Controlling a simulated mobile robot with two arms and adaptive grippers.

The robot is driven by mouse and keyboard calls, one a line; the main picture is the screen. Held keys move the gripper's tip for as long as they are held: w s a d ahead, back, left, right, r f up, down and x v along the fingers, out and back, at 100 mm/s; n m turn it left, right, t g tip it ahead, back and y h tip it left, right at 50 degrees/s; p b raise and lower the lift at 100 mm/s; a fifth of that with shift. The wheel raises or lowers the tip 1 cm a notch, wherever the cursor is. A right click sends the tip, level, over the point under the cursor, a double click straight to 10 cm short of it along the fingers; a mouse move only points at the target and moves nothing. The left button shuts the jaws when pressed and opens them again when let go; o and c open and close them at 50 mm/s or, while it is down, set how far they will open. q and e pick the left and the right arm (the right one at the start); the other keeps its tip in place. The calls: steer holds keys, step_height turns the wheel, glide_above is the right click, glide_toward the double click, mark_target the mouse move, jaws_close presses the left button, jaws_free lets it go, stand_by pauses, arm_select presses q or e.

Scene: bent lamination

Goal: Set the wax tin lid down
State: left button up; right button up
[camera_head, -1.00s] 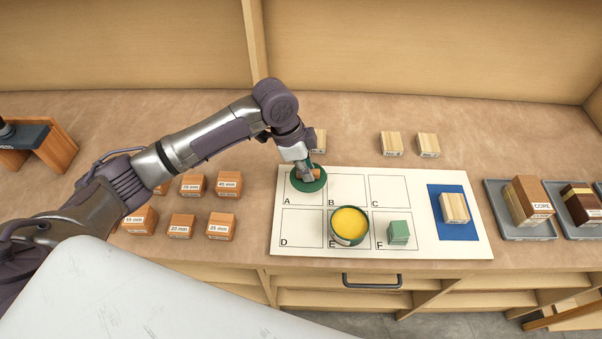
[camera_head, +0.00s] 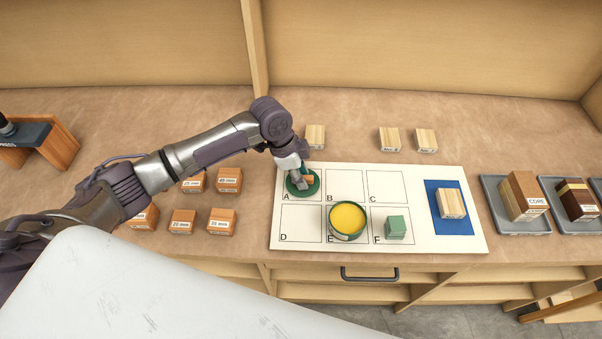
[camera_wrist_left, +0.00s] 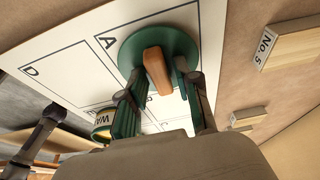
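The wax tin lid (camera_head: 314,188), a green disc with a wooden knob, is level at square A of the white board (camera_head: 430,235). It also shows in the left wrist view (camera_wrist_left: 136,48). My left gripper (camera_head: 303,180) is above it, with its fingers on both sides of the knob (camera_wrist_left: 157,72), shut on it. Whether the lid touches the board is hard to tell. The open wax tin (camera_head: 347,219), green with yellow wax, stands at square E; part of it shows in the left wrist view (camera_wrist_left: 102,131). My right gripper is not in view.
A green block (camera_head: 396,227) stands at square F. A pale wood block (camera_head: 451,204) sits on the blue patch (camera_head: 434,186). Squares B, C and D are empty. Labelled orange blocks (camera_head: 222,222) lie left of the board; grey trays (camera_head: 495,190) are at right.

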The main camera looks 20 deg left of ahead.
arm_select(q)
steer(key=shift+o, duration=0.2)
steer(key=shift+r, duration=0.1)
steer(key=shift+a+r, duration=0.1)
steer(key=shift+r, duration=0.15)
steer(key=b+v, duration=0.2)
steer(key=v, duration=0.9)
steer(key=shift+r, duration=0.35)
steer(key=shift+a, duration=0.1)
steer(key=shift+s+f, duration=0.1)
